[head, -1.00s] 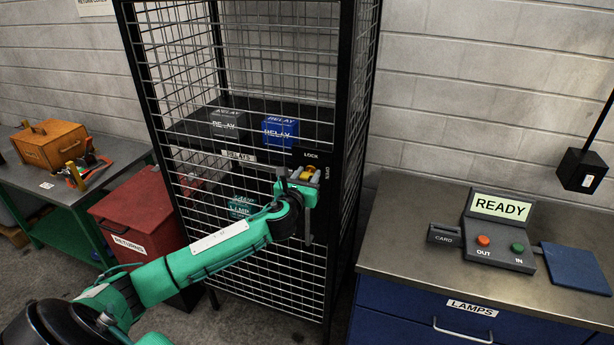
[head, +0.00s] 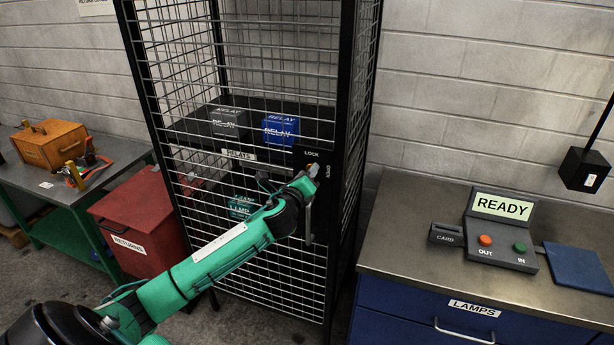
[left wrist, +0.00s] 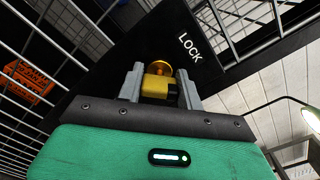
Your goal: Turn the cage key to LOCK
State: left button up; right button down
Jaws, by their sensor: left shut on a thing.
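The cage (head: 235,75) is a tall black-framed mesh cabinet in the middle of the head view. Its black lock plate, marked LOCK at the top and OPEN at the right, is on the door's right side. My left gripper (head: 312,172) is at this plate in the head view and hides most of the key. In the left wrist view the left gripper (left wrist: 160,88) is shut on the yellow key (left wrist: 156,85), with a round brass part behind it. The LOCK label (left wrist: 190,47) is at upper right there. My right gripper is not in view.
Relay boxes (head: 281,128) sit on the cage shelf. A red returns bin (head: 135,220) stands left of the cage. At right, a metal counter (head: 400,225) carries a console reading READY (head: 502,205), a card reader and a blue pad.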

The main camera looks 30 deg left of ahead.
pick_arm(q)
jog(key=n, duration=0.5)
jog(key=shift+a+f+n+b, duration=0.1)
jog(key=shift+n+b, duration=0.2)
jog(key=shift+b, duration=0.05)
jog(key=shift+n, duration=2)
jog(key=o, duration=1)
jog(key=shift+f, duration=0.1)
jog(key=shift+s+f+b, duration=0.1)
jog(key=shift+s+b, duration=0.3)
jog(key=shift+s, duration=0.1)
jog(key=shift+b+v, duration=1.8)
jog(key=shift+v, duration=4.65)
